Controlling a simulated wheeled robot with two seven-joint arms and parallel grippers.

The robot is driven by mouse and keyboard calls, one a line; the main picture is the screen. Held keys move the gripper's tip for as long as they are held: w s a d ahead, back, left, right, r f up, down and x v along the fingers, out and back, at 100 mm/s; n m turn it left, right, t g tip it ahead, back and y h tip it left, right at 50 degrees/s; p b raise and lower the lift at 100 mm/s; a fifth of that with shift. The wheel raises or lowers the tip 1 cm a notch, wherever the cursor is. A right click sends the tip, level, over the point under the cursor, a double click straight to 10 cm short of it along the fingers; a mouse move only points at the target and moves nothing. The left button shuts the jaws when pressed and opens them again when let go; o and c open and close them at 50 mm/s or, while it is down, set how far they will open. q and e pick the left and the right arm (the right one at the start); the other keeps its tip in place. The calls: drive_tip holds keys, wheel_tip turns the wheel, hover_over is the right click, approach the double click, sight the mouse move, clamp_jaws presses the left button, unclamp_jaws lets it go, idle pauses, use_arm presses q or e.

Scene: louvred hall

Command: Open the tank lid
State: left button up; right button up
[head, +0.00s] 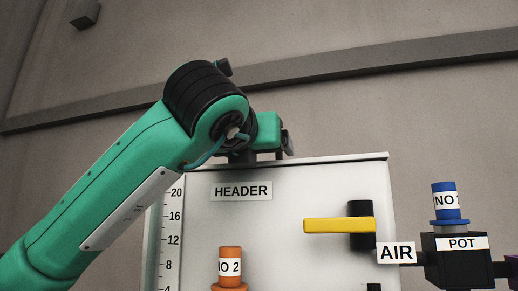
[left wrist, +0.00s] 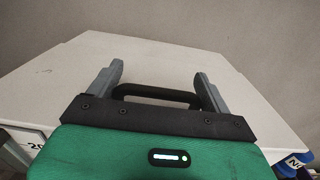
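The tank (head: 285,195) is a white box labelled HEADER with a level scale at its left. Its pale flat lid (head: 340,158) lies level on top; it fills much of the left wrist view (left wrist: 160,60). A black bar handle (left wrist: 155,91) stands on the lid. My left gripper (left wrist: 157,72) is over the lid with its grey fingers wide apart, one at each end of the handle. I cannot tell whether they touch it. In the head view my left wrist and arm hide most of the handle and fingers. My right gripper is not in view.
A yellow lever (head: 338,225) sticks out from the tank front. To the right are an AIR sign (head: 396,252) and a black POT block (head: 458,265) with a blue cap (head: 444,187). An orange fitting (head: 230,267) stands in front.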

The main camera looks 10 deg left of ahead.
use_arm(q)
drive_tip(key=shift+c, duration=1.2)
drive_tip(key=shift+w+d+r+g+p, duration=0.1)
drive_tip(key=shift+r+g+p, duration=0.3)
drive_tip(key=shift+r, duration=0.2)
drive_tip(key=shift+w+r+g+p, duration=0.3)
drive_tip(key=shift+r+p, duration=0.1)
drive_tip(key=shift+r, duration=0.35)
drive_tip(key=w+r+g+y+p, duration=0.1)
drive_tip(key=w+r+g+p, duration=0.2)
drive_tip(key=p, duration=0.4)
wheel_tip(320, 180, up, 2)
drive_tip(key=shift+w+d+g+p, duration=0.35)
drive_tip(key=shift+w+g, duration=0.05)
drive_tip(key=shift+g, duration=0.1)
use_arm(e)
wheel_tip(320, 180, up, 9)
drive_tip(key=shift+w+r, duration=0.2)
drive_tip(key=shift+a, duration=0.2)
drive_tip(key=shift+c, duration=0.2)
